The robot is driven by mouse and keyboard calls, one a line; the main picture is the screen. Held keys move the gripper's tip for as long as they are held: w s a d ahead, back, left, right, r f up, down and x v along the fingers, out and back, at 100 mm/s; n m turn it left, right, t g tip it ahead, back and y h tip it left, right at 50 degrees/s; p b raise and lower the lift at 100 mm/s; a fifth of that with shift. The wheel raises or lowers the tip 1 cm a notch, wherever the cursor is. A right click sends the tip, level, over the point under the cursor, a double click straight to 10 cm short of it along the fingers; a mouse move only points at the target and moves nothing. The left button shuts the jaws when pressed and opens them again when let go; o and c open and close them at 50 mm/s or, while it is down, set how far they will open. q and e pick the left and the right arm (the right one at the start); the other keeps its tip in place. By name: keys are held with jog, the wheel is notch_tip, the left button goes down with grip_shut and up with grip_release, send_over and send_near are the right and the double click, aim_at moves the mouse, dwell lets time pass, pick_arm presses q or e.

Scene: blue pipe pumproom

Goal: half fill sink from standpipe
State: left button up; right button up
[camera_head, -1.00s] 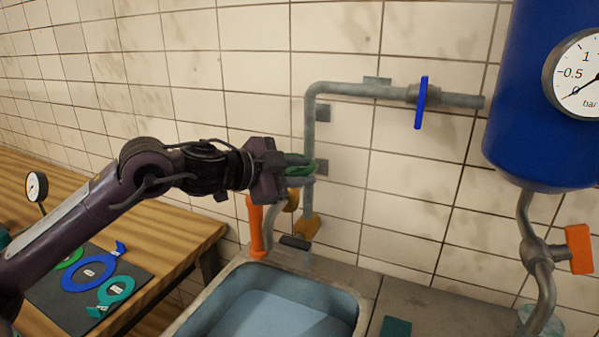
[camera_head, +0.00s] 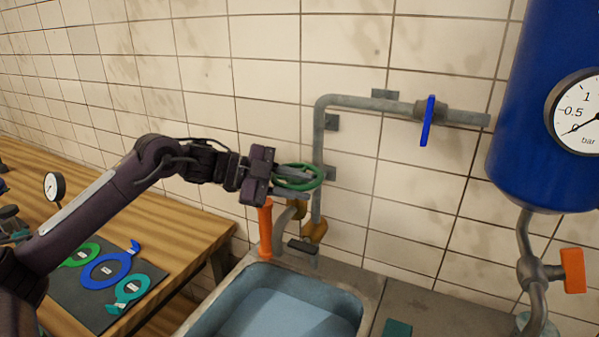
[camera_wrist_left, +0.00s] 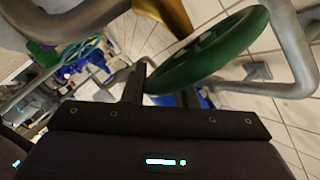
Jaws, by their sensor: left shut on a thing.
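The green handwheel (camera_head: 316,183) is at the grey standpipe (camera_head: 319,150) on the wall, above a brass-coloured fitting (camera_head: 316,232). My left gripper (camera_head: 285,180) is shut on the wheel's near rim. In the left wrist view, the green handwheel (camera_wrist_left: 205,62) lies just beyond the fingers, with the brass part behind it. The sink (camera_head: 364,312) below holds pale blue water (camera_head: 290,318). No stream from the spout (camera_head: 280,228) can be made out. My right gripper is not in view.
A blue lever (camera_head: 428,120) sits on the upper pipe. A blue tank (camera_head: 540,120) with a gauge (camera_head: 583,115) and an orange-handled valve (camera_head: 573,270) stand right. Coloured rings lie on a dark mat (camera_head: 75,300) on the wooden bench.

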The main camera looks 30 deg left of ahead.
pick_arm(q)
jog(key=shift+s+d+f, duration=0.1)
jog(key=shift+s+f, duration=0.05)
jog(key=shift+f, duration=0.3)
jog(key=o, duration=0.9)
jog(key=shift+s+r, duration=0.1)
jog(key=shift+s, duration=0.05)
jog(key=shift+r, duration=0.1)
jog(key=shift+w, duration=0.2)
jog(key=shift+a, duration=0.2)
jog(key=shift+s+a, duration=0.2)
jog(key=shift+a, duration=0.1)
jog(key=b+v, duration=0.5)
jog(key=v, duration=0.1)
jog(key=shift+s+a+r, duration=0.2)
jog(key=shift+a, duration=0.15)
